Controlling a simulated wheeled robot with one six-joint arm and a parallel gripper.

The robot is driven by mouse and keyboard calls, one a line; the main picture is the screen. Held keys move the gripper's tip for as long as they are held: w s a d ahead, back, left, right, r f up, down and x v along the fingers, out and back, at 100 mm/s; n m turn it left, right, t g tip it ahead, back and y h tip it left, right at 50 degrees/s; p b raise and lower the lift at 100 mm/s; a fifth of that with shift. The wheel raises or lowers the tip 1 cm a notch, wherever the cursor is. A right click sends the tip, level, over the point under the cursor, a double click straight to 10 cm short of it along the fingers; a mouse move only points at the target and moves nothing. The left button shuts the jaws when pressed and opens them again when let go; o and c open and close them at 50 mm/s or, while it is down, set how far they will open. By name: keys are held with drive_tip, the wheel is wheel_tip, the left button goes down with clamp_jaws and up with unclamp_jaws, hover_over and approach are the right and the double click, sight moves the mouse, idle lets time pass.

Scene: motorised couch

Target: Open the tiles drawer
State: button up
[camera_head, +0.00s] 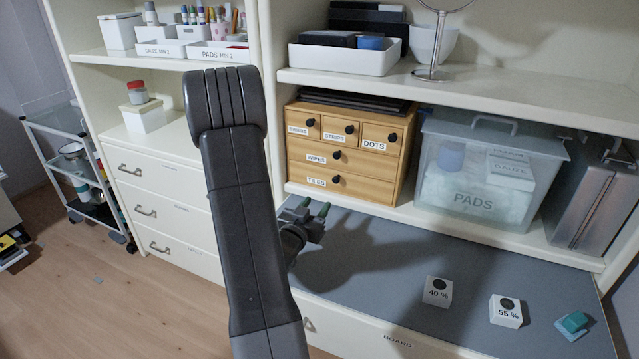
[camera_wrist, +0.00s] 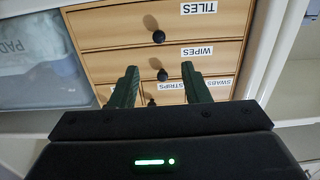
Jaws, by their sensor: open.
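The tiles drawer (camera_head: 340,183) is the bottom drawer of a small wooden cabinet (camera_head: 401,165) on the shelf. It is shut, with a dark round knob (camera_head: 336,179) and a TILES label. In the wrist view the cabinet is upside down, so the tiles drawer (camera_wrist: 120,18) is at the top with its knob (camera_wrist: 159,37). My gripper (camera_head: 316,208) is open and empty, in front of and below the cabinet's left part. Its green fingers (camera_wrist: 160,72) are apart and touch no knob that I can see. My arm hides part of the shelf unit.
A clear PADS bin (camera_head: 475,190) stands right of the cabinet. The board's middle is clear.

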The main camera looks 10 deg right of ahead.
sight(335, 181)
drive_tip(key=p+x, duration=0.2)
drive_tip(key=x, duration=1.1)
drive_tip(key=shift+w+d, duration=0.1)
drive_tip(key=shift+d, duration=0.1)
clamp_jaws()
